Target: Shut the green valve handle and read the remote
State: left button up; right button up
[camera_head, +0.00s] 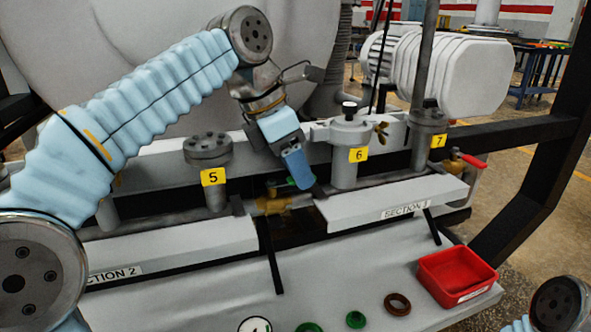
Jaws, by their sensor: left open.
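My left gripper (300,178), with blue fingers, reaches down from the upper left between posts 5 and 6. It is open, with its fingertips beside a brass valve (272,204) in the gap between the two section ledges. A small dark green part (284,182) shows at the top of this valve, probably its handle, partly hidden by the fingers. I cannot tell whether gripper and handle touch, nor how the handle is turned. No remote can be made out. My right gripper is out of view; only part of my right arm shows at the lower right.
Posts with yellow tags 5 (208,150), 6 (350,135) and 7 (428,120) flank the valve. A red-handled valve (473,160) is at the right. A red bin (440,291), green rings (355,320) and a brown ring (397,304) are on the lower shelf. A black frame (545,165) stands right.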

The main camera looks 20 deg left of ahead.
pick_arm(q)
grip_shut()
dwell(0.3)
